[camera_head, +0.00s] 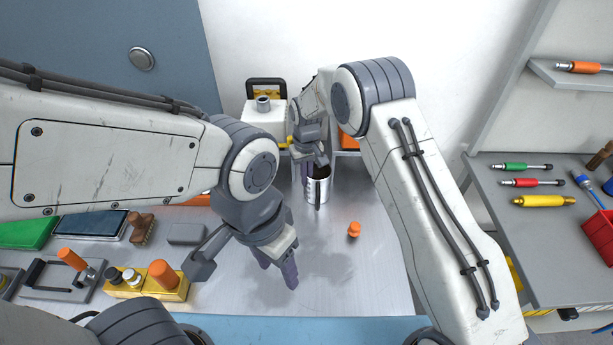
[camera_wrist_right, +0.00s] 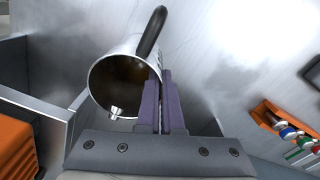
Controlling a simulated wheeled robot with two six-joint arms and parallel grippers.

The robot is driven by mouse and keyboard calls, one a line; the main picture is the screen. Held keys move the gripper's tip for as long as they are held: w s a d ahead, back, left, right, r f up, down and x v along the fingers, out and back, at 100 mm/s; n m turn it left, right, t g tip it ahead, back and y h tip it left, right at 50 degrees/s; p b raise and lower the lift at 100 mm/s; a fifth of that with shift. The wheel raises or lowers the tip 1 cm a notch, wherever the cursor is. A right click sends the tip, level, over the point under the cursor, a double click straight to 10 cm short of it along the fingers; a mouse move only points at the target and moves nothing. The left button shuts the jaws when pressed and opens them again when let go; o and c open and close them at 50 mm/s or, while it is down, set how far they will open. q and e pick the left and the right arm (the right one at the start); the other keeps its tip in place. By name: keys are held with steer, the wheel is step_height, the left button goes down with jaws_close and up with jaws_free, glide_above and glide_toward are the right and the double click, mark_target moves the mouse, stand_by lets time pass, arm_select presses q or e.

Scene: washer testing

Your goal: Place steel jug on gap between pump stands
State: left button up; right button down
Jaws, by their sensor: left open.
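The steel jug (camera_head: 318,188) with a dark handle is upright near the back of the metal worktop, in front of the gap between the two stands. My right gripper (camera_head: 309,172) is shut on the jug's rim. In the right wrist view the purple fingers pinch the wall of the jug (camera_wrist_right: 112,78), with the black handle beyond them. The left pump stand carries a white and yellow unit (camera_head: 264,118); the right stand (camera_head: 347,153) is partly hidden by my right arm. My left gripper (camera_head: 278,270) is open and empty above the worktop.
An orange knob-like piece (camera_head: 354,230) stands on the worktop right of the jug. The worktop's middle front is clear. A tool shelf (camera_head: 570,255) is at the right.

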steer(key=c, duration=1.1)
jaws_free()
steer(key=shift+f, duration=0.1)
steer(key=shift+r, duration=0.5)
step_height(320, 180, up, 10)
steer(key=b, duration=0.3)
steer(key=s+a+r, duration=0.2)
steer(key=s+r, duration=0.4)
steer(key=s, duration=0.3)
steer(key=s+d+n, duration=0.1)
steer(key=s+d, duration=0.1)
steer(key=s, duration=0.7)
steer(key=s+d+n, duration=0.1)
steer(key=s+d, duration=0.2)
steer(key=s, duration=0.6)
steer(key=s+d+y, duration=0.1)
steer(key=s+d, duration=0.1)
steer(key=s, duration=0.6)
steer(key=shift+s+d+f+n, duration=0.2)
steer(key=shift+s+f+n, duration=0.2)
